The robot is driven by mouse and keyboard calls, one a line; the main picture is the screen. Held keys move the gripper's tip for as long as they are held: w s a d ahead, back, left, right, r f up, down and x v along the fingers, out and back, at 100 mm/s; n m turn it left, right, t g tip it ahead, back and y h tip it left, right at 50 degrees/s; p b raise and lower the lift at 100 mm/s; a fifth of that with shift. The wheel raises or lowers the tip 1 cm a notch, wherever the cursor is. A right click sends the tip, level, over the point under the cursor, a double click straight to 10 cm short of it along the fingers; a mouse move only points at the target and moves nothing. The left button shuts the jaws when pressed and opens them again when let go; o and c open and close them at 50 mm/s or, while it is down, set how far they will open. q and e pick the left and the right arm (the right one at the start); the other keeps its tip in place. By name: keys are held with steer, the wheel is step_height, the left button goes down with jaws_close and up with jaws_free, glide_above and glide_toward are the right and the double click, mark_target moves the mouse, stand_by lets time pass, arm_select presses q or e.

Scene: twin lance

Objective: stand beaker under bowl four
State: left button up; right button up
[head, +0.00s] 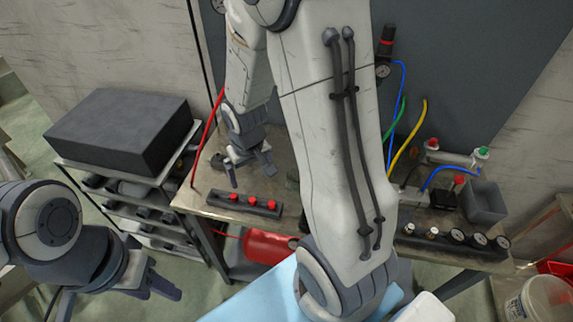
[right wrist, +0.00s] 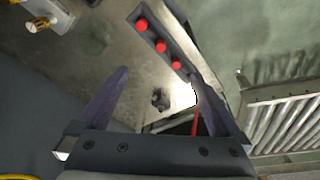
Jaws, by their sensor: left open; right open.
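I cannot make out a beaker or a numbered bowl in either view; my right arm hides the middle of the workbench (head: 285,185). My right gripper (head: 249,169) is open and empty above the left part of the workbench, behind a dark strip with red knobs (head: 250,206). In the right wrist view its two fingers (right wrist: 158,98) are spread apart, with a small dark item (right wrist: 160,99) on the bench surface beyond them. The knob strip also shows there (right wrist: 162,46). My left gripper (head: 112,297) is open and empty at the lower left, away from the bench.
A rack with a black box (head: 125,130) stands left of the bench. A grey bin (head: 485,203), gauges (head: 457,236) and coloured hoses crowd the bench's right side. A red cylinder (head: 267,247) lies below. A white bucket (head: 540,299) stands at the lower right.

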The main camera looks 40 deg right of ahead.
steer(key=d+f+m, duration=0.1)
steer(key=d+f, duration=0.2)
steer(key=d, duration=0.2)
steer(key=d+f+m+p, duration=0.1)
steer(key=d+f+m, duration=0.1)
steer(key=d+f, duration=0.2)
steer(key=d+f+m, duration=0.1)
steer(key=d+f, duration=0.2)
steer(key=d, duration=0.3)
steer(key=shift+w+d+f+h, duration=0.2)
steer(key=shift+d+f+h, duration=0.1)
steer(key=shift+d+h, duration=0.1)
steer(key=shift+w+p+x, duration=0.15)
steer(key=shift+p+x, duration=0.55)
steer(key=shift+x, duration=0.35)
steer(key=shift+w+p+x, duration=0.2)
steer(key=shift+p+x, duration=0.5)
steer(key=shift+x, duration=0.35)
steer(key=shift+w+f, duration=0.15)
steer(key=shift+f, duration=0.45)
arm_select(q)
step_height(320, 180, up, 5)
steer(key=shift+s+f, duration=0.1)
arm_select(e)
steer(key=shift+t, duration=0.3)
steer(key=c, duration=1.5)
steer(key=shift+c, duration=0.2)
steer(key=shift+r, duration=0.15)
